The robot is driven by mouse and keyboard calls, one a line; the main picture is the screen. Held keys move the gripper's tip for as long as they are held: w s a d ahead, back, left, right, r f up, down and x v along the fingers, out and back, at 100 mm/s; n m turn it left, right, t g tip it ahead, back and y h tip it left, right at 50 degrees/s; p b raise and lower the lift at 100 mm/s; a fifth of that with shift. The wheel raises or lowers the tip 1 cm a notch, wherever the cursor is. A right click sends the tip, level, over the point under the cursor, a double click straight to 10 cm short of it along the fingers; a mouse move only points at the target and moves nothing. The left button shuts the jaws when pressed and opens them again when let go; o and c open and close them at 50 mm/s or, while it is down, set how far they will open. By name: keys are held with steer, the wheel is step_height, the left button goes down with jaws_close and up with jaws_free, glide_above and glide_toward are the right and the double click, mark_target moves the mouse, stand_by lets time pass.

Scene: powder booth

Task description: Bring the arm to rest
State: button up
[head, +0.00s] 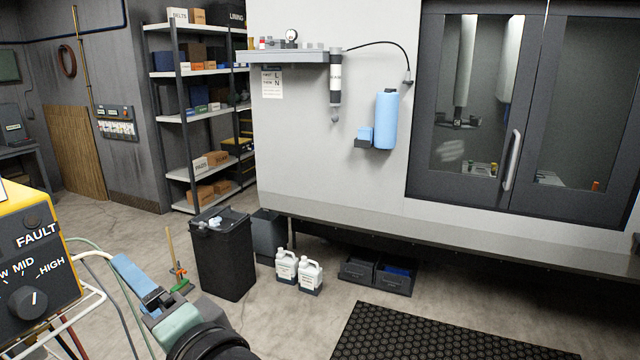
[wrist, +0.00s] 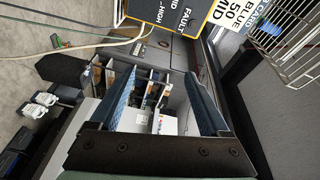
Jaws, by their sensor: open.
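My gripper (wrist: 163,90) is open in the wrist view, with its two blue-padded fingers wide apart and nothing between them. Through the gap I see only distant shelving and a pale wall. In the head view my gripper (head: 122,266) shows at the lower left. It points away from me, just right of a yellow and dark control unit (head: 30,265). Its second finger is hard to make out there. The control unit also shows at the top of the wrist view (wrist: 165,38), close beyond the gripper.
A black bin (head: 225,262), two white jugs (head: 298,270) and dark trays (head: 377,272) stand on the floor. A grey machine with dark glazed doors (head: 520,110) fills the right. Hoses (head: 105,285) hang beside my arm. A wire basket (wrist: 290,38) is at the wrist view's upper right.

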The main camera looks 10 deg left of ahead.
steer(key=w+d+r+n+t+h+b, duration=0.25)
steer(key=d+r+t+h, duration=0.35)
steer(key=d+r+t, duration=0.7)
steer(key=s+d+r+n+t+h, duration=0.1)
steer(key=s+d+r+t+h, duration=0.4)
steer(key=s+d+r+h, duration=0.4)
step_height(320, 180, up, 2)
steer(key=d, duration=0.2)
steer(key=shift+d+n, duration=0.35)
